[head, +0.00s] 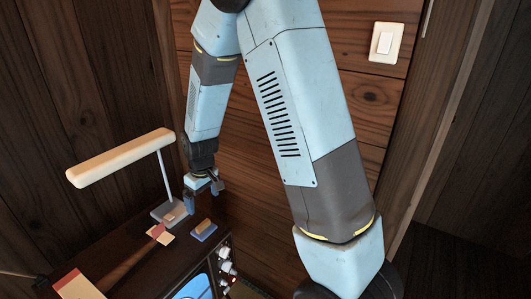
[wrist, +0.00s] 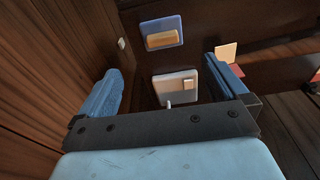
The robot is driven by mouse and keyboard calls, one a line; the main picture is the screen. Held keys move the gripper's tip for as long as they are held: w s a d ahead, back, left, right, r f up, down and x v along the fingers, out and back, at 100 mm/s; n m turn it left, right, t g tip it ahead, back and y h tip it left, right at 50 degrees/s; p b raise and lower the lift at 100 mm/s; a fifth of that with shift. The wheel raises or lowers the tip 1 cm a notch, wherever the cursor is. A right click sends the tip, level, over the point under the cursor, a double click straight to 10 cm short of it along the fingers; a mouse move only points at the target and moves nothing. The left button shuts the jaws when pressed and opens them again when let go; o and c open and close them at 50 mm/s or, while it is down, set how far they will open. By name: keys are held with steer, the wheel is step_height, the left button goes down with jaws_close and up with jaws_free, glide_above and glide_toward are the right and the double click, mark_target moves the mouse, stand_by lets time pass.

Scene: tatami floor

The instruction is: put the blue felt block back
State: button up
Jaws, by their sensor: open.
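A blue felt block with a tan upper part (head: 204,230) lies flat on the dark tabletop, right of the lamp base in the head view. In the wrist view what looks like the same block (wrist: 162,46) lies near the top centre, beyond the fingertips. My gripper (head: 204,193) is open and hangs above the tabletop, over or close to the lamp base. In the wrist view its two blue fingers (wrist: 165,68) are wide apart with nothing held between them. The place where the block belongs cannot be told from these frames.
A lamp with a long cream head (head: 120,158) stands close left of my gripper; its pale base (wrist: 162,87) shows between my fingers. Cream and reddish pieces (head: 160,233) lie nearby. A device with knobs (head: 225,267) is at the front. Wooden walls stand behind.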

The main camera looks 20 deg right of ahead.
steer(key=s+d+r+m+t, duration=0.1)
steer(key=s+d+r+m, duration=0.1)
steer(key=s+d+r, duration=0.45)
steer(key=s+d+r+m+t, duration=0.1)
steer(key=s+d+r, duration=0.2)
steer(key=r, duration=0.7)
steer(key=s+d+r+m+t, duration=0.15)
steer(key=s+d+r, duration=0.3)
steer(key=r, duration=0.45)
steer(key=s+d+r+m, duration=0.2)
steer(key=s+r, duration=0.1)
steer(key=s, duration=0.7)
steer(key=shift+d+r+t+h, duration=0.2)
steer(key=shift+r+t+h, duration=0.05)
steer(key=shift+t+h, duration=0.2)
